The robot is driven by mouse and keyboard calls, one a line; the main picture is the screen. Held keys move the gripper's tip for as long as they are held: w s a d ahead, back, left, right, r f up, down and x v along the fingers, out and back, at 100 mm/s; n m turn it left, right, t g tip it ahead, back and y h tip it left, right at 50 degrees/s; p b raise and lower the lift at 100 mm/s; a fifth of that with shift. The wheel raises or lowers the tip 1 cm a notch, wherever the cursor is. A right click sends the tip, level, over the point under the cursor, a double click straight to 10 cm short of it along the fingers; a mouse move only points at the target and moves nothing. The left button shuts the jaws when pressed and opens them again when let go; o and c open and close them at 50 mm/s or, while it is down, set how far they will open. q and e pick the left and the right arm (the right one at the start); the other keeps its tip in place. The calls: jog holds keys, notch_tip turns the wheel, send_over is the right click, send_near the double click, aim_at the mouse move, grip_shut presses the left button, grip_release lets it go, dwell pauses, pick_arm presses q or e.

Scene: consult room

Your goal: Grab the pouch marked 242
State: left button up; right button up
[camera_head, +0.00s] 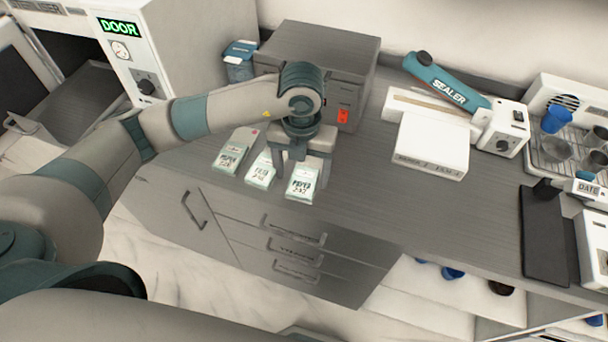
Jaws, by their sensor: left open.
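Three white-and-green paper pouches lie in a row near the counter's front edge: a left pouch (230,157), a middle pouch (261,172) and a right pouch (302,185). Each bears printed black text. The right one seems to read 242, but the numbers are too small to be sure of. My left gripper (288,160) points down, open, over the back of the middle and right pouches, and hides part of them. I cannot tell whether its fingers touch a pouch. My right gripper is out of view.
A grey drawer box (320,55) stands behind the gripper, with a blue container (240,62) beside it. A sealer (450,85) and white box (430,145) stand to the right. Bare counter (365,195) lies right of the pouches.

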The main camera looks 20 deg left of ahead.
pick_arm(q)
jog(key=shift+f, duration=1.25)
jog(key=c, duration=1.1)
